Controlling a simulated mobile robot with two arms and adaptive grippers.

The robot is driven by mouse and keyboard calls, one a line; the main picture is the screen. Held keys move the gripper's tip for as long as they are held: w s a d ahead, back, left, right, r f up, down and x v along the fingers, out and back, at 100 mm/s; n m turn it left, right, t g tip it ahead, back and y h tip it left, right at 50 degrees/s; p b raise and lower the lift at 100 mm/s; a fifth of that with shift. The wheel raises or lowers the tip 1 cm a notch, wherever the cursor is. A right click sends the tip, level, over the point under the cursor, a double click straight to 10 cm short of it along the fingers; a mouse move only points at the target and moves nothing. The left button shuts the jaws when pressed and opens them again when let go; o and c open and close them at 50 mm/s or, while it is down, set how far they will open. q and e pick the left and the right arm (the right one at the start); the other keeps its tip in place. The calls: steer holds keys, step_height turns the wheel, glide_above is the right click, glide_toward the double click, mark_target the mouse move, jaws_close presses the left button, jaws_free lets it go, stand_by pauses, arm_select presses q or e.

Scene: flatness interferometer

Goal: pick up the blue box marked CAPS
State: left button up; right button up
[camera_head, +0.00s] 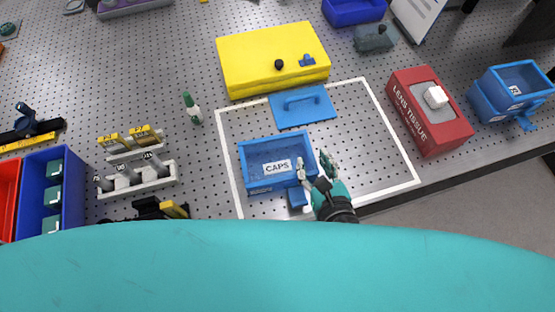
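The blue open box marked CAPS (253,178) stands inside the white outlined square on the perforated table, its white label facing the front. It looks empty inside. My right gripper (314,163) is at the box's right front corner. Its two fingers are apart, one by the front right wall near the label and one to the right of the box. I cannot tell whether a finger touches the wall. A blue lid with a handle (302,107) lies just behind the box. My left gripper is not clearly in view.
A yellow case (272,58) lies behind the lid. A red LENS TISSUE box (430,111) and blue bins (512,91) stand to the right. A green-capped bottle (192,107) and a white rack (137,178) are to the left. The outlined area right of the box is clear.

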mark_target(311, 151)
steer(key=shift+d+f+p+x, duration=0.1)
steer(key=shift+d+p+x, duration=0.1)
steer(key=shift+x, duration=0.7)
steer(key=shift+d+f+p+x, duration=0.1)
steer(key=shift+p+x, duration=0.15)
steer(key=shift+x, duration=0.6)
steer(key=shift+d+f+p+x, duration=0.1)
steer(key=shift+p+x, duration=0.1)
steer(key=shift+x, duration=0.7)
steer(key=shift+r, duration=0.1)
jaws_close()
